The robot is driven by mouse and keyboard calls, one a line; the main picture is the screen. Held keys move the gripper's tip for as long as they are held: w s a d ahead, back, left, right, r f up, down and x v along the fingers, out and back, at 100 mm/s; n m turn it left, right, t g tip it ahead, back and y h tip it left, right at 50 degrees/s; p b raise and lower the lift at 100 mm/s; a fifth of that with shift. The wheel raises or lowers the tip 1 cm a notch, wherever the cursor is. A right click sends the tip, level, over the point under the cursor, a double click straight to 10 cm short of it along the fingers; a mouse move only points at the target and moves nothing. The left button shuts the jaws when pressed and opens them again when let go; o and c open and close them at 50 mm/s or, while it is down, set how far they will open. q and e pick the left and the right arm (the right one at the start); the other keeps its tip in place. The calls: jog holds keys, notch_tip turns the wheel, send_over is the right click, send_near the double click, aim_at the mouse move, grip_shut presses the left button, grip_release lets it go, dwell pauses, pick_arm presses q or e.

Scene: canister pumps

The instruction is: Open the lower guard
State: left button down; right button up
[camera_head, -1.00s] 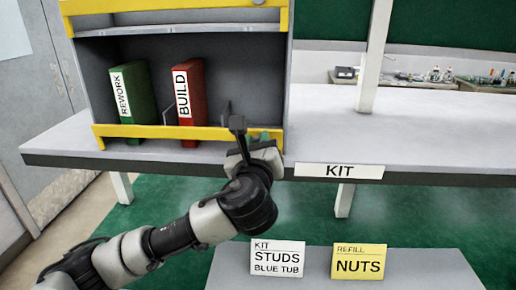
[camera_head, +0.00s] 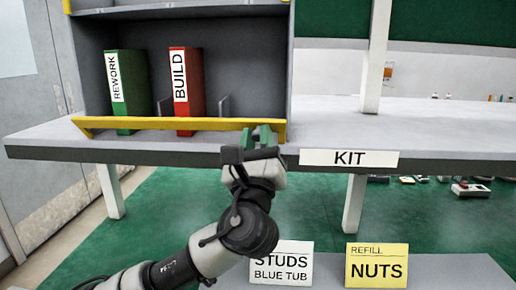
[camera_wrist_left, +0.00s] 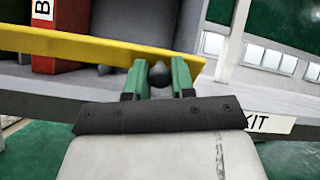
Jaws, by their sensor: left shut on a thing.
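The lower guard (camera_head: 180,123) is a yellow bar across the front of the grey shelf unit's lower bay. Its left end shows a slanted end piece. It also crosses the left wrist view (camera_wrist_left: 95,49). My left gripper (camera_head: 262,138) is at the guard's right end, coming from below and in front. In the left wrist view, its green fingers (camera_wrist_left: 157,78) are shut on a dark round knob (camera_wrist_left: 158,73) at the guard. How far the guard stands out from the unit is hard to tell. My right gripper is not in view.
A green REWORK binder (camera_head: 127,85) and a red BUILD binder (camera_head: 187,85) stand behind the guard. The grey bench top (camera_head: 440,130) is clear on the right, with a KIT label (camera_head: 349,158) on its edge. STUDS (camera_head: 281,265) and NUTS (camera_head: 377,266) signs stand low in front.

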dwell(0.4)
pick_arm(q)
jog(key=c, duration=0.9)
grip_release()
jog(key=shift+c, duration=0.2)
jog(key=b+v, duration=0.2)
jog(key=v, duration=0.9)
jog(key=shift+b, duration=0.3)
